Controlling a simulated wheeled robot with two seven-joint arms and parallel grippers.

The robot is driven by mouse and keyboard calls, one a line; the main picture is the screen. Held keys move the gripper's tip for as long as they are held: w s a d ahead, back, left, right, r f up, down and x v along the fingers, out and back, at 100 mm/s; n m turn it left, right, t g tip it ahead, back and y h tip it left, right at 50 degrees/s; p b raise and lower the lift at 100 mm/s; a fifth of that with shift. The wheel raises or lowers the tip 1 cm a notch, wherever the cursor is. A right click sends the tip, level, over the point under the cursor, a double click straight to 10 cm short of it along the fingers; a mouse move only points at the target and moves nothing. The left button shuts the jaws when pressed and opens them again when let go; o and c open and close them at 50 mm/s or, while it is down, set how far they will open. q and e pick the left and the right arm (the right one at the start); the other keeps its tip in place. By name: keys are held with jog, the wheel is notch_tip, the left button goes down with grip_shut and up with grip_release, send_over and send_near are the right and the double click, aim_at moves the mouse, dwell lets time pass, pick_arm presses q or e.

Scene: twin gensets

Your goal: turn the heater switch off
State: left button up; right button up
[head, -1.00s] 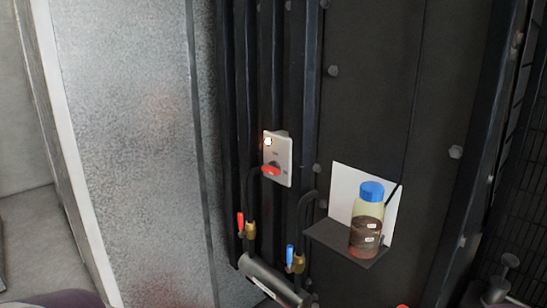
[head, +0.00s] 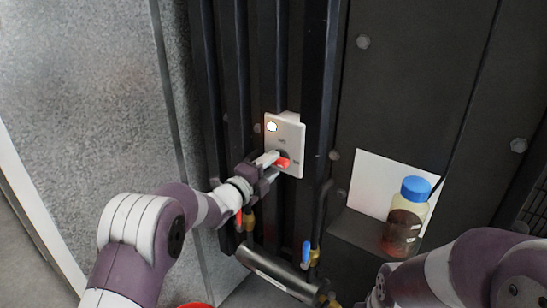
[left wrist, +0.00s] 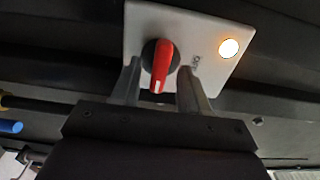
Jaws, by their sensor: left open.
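The heater switch is a white plate (head: 287,131) on the dark ribbed panel, with a lit lamp (head: 272,127) at its upper left and a red rotary knob (head: 283,162) low on it. In the left wrist view the red knob (left wrist: 162,66) sits on a black round base, and the lamp (left wrist: 229,48) glows warm white. My left gripper (head: 271,166) is at the knob. In the left wrist view its two fingers (left wrist: 158,86) are open, one on each side of the knob, with visible gaps. My right gripper is not in view; only my right arm shows at the lower right.
A blue-capped bottle of dark liquid (head: 405,217) stands on a small shelf (head: 356,229) right of the switch, before a white sheet (head: 375,180). Below the switch are a blue-handled valve (head: 306,252), a red-handled valve (head: 239,222) and a dark cylinder (head: 277,270).

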pick_arm(q)
jog(key=shift+w+d, duration=0.4)
jog(key=shift+w, duration=0.2)
grip_shut()
